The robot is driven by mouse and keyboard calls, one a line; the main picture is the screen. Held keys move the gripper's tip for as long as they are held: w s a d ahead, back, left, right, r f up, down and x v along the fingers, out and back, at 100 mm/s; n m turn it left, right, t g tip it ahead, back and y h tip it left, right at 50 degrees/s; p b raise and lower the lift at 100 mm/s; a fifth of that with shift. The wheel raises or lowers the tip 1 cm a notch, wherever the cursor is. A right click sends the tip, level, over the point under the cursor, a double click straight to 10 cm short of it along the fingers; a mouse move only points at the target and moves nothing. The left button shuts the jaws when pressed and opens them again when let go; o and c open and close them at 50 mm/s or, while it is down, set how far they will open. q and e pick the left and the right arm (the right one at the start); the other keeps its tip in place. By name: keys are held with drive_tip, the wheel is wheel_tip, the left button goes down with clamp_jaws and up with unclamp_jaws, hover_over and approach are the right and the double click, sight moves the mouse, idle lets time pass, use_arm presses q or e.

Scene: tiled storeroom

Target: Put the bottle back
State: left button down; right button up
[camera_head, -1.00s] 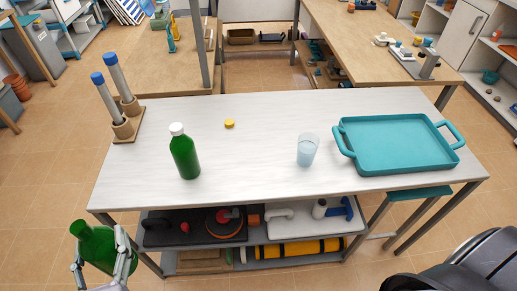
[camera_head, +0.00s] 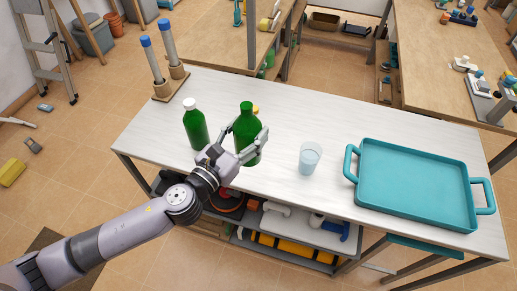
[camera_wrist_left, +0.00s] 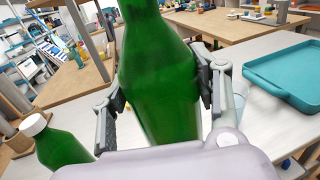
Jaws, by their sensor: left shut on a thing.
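My left gripper (camera_head: 243,143) is shut on a green bottle (camera_head: 247,123) with no cap on its open neck. The bottle is upright at the front part of the white table (camera_head: 400,133); I cannot tell whether its base touches the top. In the left wrist view the held bottle (camera_wrist_left: 158,75) fills the middle between both fingers (camera_wrist_left: 165,90). A second green bottle (camera_head: 195,127) with a white cap stands just left of it, and also shows in the wrist view (camera_wrist_left: 62,148). A yellow cap (camera_head: 256,110) lies behind the held bottle, partly hidden. My right gripper is out of view.
A glass of water (camera_head: 310,158) stands right of the held bottle. A teal tray (camera_head: 415,185) lies empty at the right. Two blue-capped tubes in a wooden holder (camera_head: 170,87) stand at the back left. The table between glass and back edge is clear.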

use_arm(q)
drive_tip(key=w+d+r+m+g+h+p, duration=0.2)
drive_tip(key=w+d+r+h+p, duration=0.1)
drive_tip(key=w+r, duration=0.55)
wheel_tip(320, 180, down, 21)
drive_tip(key=w+b, duration=0.2)
drive_tip(key=b, duration=0.7)
drive_tip(key=shift+b, duration=0.4)
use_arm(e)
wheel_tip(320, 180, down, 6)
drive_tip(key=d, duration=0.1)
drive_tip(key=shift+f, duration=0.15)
use_arm(q)
drive_tip(key=shift+a, duration=0.1)
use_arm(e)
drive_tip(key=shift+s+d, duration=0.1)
use_arm(q)
drive_tip(key=shift+f, duration=0.2)
drive_tip(key=c, duration=0.6)
unclamp_jaws()
drive_tip(key=shift+s, duration=0.1)
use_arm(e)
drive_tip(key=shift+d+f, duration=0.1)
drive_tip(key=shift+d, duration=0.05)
use_arm(q)
drive_tip(key=shift+r, duration=0.1)
